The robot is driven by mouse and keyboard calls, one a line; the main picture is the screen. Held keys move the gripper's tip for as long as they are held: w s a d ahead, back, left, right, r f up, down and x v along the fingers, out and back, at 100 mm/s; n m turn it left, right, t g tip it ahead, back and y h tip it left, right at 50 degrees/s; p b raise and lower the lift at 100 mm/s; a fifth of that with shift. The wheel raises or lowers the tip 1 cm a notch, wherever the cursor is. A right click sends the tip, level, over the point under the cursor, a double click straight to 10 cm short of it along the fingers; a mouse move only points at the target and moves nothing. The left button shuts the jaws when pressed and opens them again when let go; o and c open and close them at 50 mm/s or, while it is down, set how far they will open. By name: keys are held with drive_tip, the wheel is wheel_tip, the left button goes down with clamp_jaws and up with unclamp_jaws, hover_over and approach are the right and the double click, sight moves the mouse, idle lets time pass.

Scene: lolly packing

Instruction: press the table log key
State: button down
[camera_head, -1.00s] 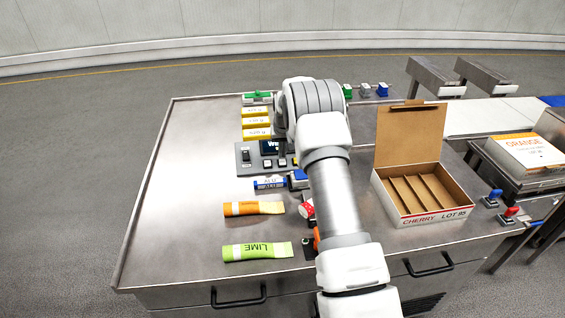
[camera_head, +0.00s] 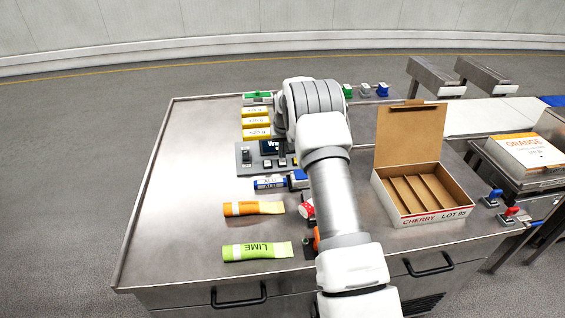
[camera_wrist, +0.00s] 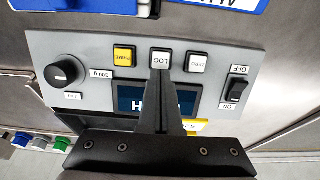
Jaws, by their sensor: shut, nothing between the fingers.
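The white LOG key (camera_wrist: 160,60) is the middle one of three square keys on the grey control panel (camera_wrist: 90,48), upside down in the wrist view. My gripper (camera_wrist: 160,77) is shut and empty, its joined fingertips overlapping the lower edge of the LOG key in this view. I cannot tell whether they touch it. The dark display (camera_wrist: 126,98) is partly hidden behind my fingers. In the head view, the panel (camera_head: 243,168) stands left of my arm. My arm hides its right part and my gripper.
Beside the LOG key are a yellow key (camera_wrist: 123,55) and another white key (camera_wrist: 196,62). A black knob (camera_wrist: 64,72) and a rocker switch (camera_wrist: 237,90) flank them. An open carton (camera_head: 408,216) stands to the right; lime (camera_head: 255,251) and orange (camera_head: 252,208) packs lie nearer. The table's left is clear.

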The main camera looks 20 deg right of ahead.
sight(282, 162)
drive_tip(key=shift+f+b, duration=0.6)
drive_tip(key=shift+f, duration=0.35)
idle(0.4)
drive_tip(key=shift+r+p, duration=1.65)
drive_tip(key=shift+r, duration=1.9)
